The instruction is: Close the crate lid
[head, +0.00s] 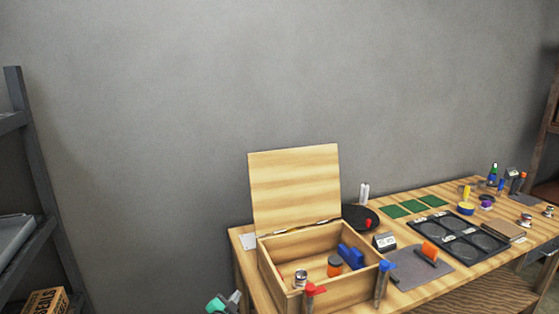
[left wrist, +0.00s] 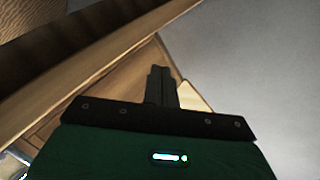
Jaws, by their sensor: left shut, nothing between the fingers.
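The wooden crate (head: 335,303) stands on the near left part of the workbench. Its lid (head: 295,185) is hinged at the back edge and stands open, nearly upright. Inside the crate are a silver can (head: 300,279), an orange jar with a dark lid (head: 334,266) and a blue object (head: 350,257). My left gripper (head: 235,297), teal with grey fingers, is low and to the left of the crate, apart from it. In the left wrist view its fingers (left wrist: 160,85) are together and empty, with wooden edges beyond them. My right gripper is not seen.
Red-topped (head: 312,290) and blue-topped (head: 384,266) tools stand at the crate's front. A black round tray (head: 365,217), green squares (head: 413,206), a black tray (head: 458,236) and a grey mat (head: 408,272) lie to the right. A dark shelf (head: 42,170) stands at far left.

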